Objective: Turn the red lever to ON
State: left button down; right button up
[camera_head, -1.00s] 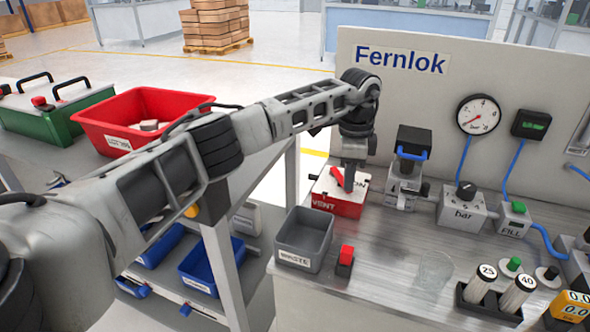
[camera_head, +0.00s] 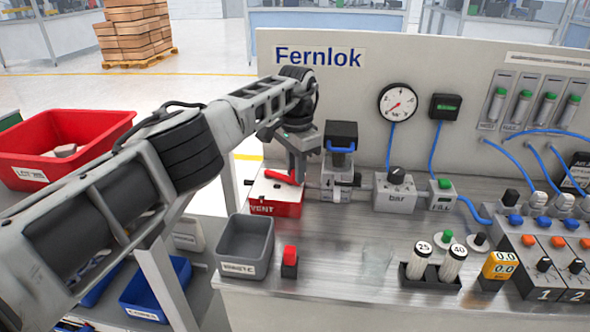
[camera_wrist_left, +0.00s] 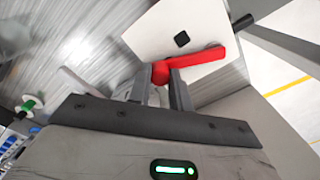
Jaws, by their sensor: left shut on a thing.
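The red lever (camera_head: 284,177) sits on the pale top of a red box (camera_head: 275,207), whose front label reads VENT. My left gripper (camera_head: 298,180) points down over this box. In the left wrist view the lever (camera_wrist_left: 205,59) lies across the white plate, its long arm reaching right. The left gripper's fingertips (camera_wrist_left: 161,78) are closed about the lever's near, rounded end. The ON mark is hidden in the head view. My right gripper is in neither view.
A valve block (camera_head: 340,165) stands close right of the box. A grey bin (camera_head: 247,245) and a red button (camera_head: 290,257) are in front. A gauge (camera_head: 398,103) hangs on the panel.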

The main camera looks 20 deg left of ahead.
pick_arm(q)
jog(key=c, duration=1.3)
grip_release()
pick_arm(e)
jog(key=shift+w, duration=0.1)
pick_arm(q)
notch_tip(320, 180, up, 9)
jog(key=shift+f, duration=0.2)
notch_tip(320, 180, up, 8)
jog(key=p, duration=0.5)
jog(key=shift+s+f, duration=0.1)
jog(key=shift+f, duration=0.15)
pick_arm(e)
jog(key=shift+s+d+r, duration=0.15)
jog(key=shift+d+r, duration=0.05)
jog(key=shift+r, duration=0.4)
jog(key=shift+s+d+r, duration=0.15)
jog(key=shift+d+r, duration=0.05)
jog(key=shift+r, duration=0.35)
